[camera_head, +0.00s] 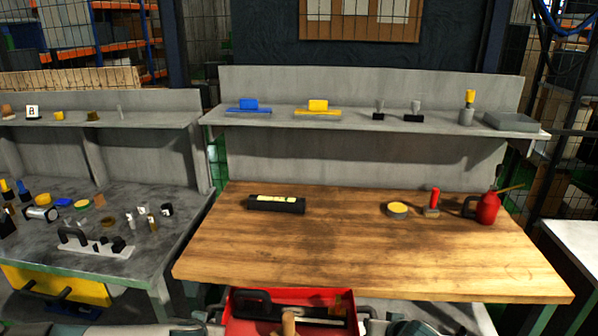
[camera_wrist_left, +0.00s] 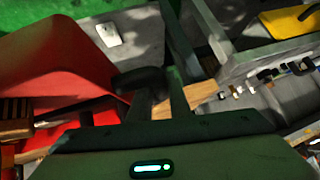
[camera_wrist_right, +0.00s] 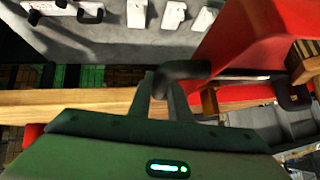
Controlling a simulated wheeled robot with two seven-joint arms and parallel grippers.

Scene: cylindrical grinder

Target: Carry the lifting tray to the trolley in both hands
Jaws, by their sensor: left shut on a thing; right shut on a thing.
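The red lifting tray (camera_head: 340,296) is at the bottom middle of the head view, in front of the wooden bench, with its lower part cut off by the frame. It holds a black-handled tool and a wooden-handled tool. The tray wall also shows in the left wrist view (camera_wrist_left: 60,65) and the right wrist view (camera_wrist_right: 255,45). My left gripper (camera_wrist_left: 155,98) is shut on the tray's black handle at its left end. My right gripper (camera_wrist_right: 163,92) is shut on the black handle at its right end. I cannot clearly make out the trolley.
The wooden bench (camera_head: 380,250) lies just beyond the tray, with a black box (camera_head: 276,204), a yellow-topped tin (camera_head: 397,210) and a red oil can (camera_head: 487,208). The grey bench (camera_head: 120,270) at left holds several small parts. A yellow handled object (camera_head: 85,288) sits low at left.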

